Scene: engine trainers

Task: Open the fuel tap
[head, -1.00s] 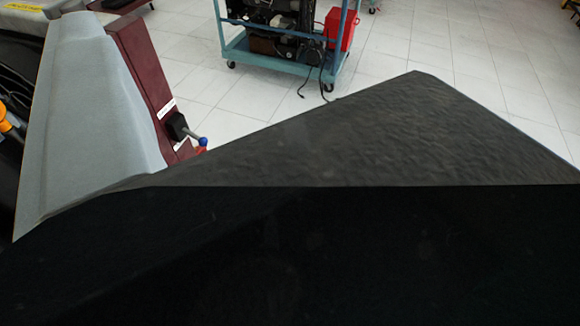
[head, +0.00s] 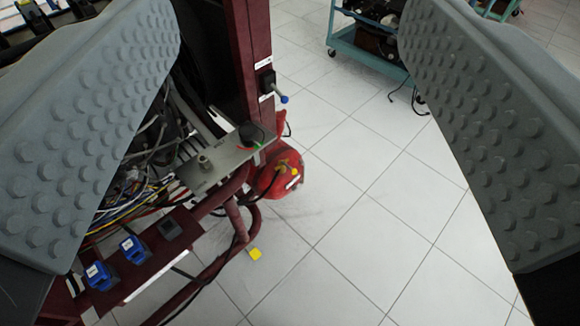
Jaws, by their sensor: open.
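My gripper (head: 285,40) is open and empty, its two grey, studded fingers wide apart at the left and right of the picture. Between them, a dark red post carries a small black block with a short lever (head: 276,92) ending in a blue knob. Lower down, a red rounded tank (head: 280,182) has a brass-yellow fitting (head: 289,161) and a black hose. I cannot tell for sure whether the fuel tap is the blue-knobbed lever or the tank fitting. Neither finger appears to touch either one. The left finger hides part of the engine frame.
A metal plate (head: 215,165) with a black round part juts from the dark red frame. Wires and blue switches (head: 132,248) lie at lower left. A teal cart (head: 375,60) stands behind. White tiled floor is clear at centre.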

